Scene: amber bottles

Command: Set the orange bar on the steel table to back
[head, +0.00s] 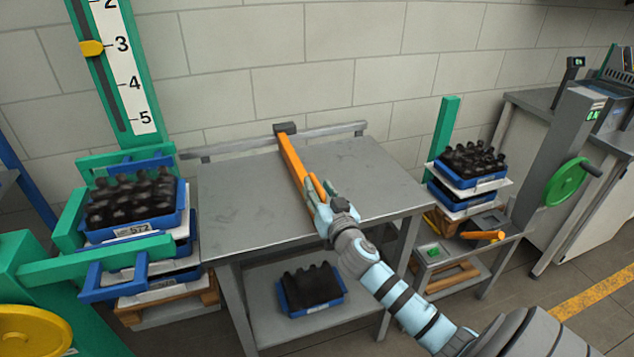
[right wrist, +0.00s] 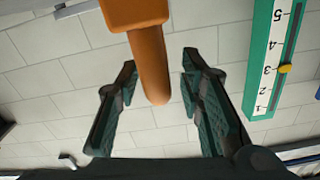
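The orange bar (head: 290,158) is a long lever on the steel table (head: 235,185). It runs from a dark block (head: 285,128) on the rear rail toward the table's front. My right gripper (head: 320,190) is at the bar's near end, over the table. In the right wrist view the rounded end of the bar (right wrist: 150,65) reaches between the two dark fingers of my right gripper (right wrist: 159,63). The fingers are apart, with a gap showing on each side of the bar. My left gripper is not in view.
A grey rail (head: 335,131) runs along the table's back. Blue crates of dark bottles stand in stacks at the left (head: 140,225) and right (head: 470,180); another crate (head: 312,300) sits on the lower shelf. A green post with a number scale (head: 125,70) rises at left. The tabletop is otherwise bare.

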